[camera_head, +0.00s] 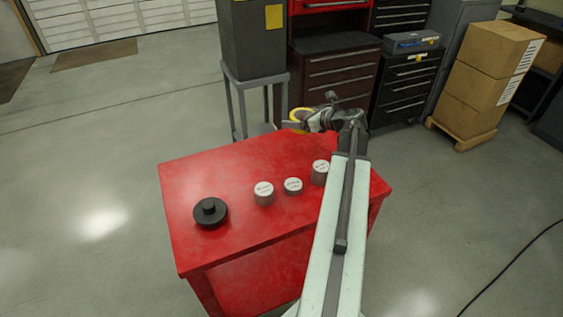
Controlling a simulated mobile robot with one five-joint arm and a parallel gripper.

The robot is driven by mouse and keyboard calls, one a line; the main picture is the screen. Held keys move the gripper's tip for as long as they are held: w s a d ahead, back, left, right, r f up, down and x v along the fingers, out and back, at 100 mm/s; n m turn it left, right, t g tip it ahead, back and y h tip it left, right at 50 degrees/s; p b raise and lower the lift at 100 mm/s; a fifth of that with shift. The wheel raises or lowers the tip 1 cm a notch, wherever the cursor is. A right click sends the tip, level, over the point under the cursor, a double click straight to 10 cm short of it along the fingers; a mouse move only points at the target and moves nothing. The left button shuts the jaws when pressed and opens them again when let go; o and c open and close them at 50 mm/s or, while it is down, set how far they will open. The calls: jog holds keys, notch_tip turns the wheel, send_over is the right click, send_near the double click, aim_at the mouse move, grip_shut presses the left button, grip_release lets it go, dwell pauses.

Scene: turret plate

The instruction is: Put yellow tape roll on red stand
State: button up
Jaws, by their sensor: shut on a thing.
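The yellow tape roll (298,115) is a ring held at the end of my arm, partly hidden by my gripper (300,122). My gripper is shut on it. In the picture they are at the far edge of the red stand (235,170), near its far right part. How high the roll is above the stand top, I cannot tell. The red stand is a table with a flat top, seen from above.
On the stand are a black round plate with a knob (210,212) and three grey cylinders with white tops (264,193) (293,186) (320,172). My arm covers the stand's right part. Behind stand a grey frame (238,100) and tool cabinets (337,75); cardboard boxes (480,85) are at right.

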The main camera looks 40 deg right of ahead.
aim_at(297, 142)
jog(key=shift+f+b, duration=3.85)
jog(key=shift+f, duration=0.65)
jog(key=o, duration=1.4)
jog(key=shift+r, duration=0.1)
jog(key=shift+r+p, duration=0.15)
jog(key=shift+p, duration=0.15)
jog(key=shift+s+r, duration=0.25)
jog(key=shift+s, duration=0.05)
jog(key=p+v, duration=0.4)
jog(key=v, duration=0.6)
jog(key=shift+s+r, duration=0.1)
jog(key=shift+s, duration=0.55)
jog(key=shift+p, duration=0.3)
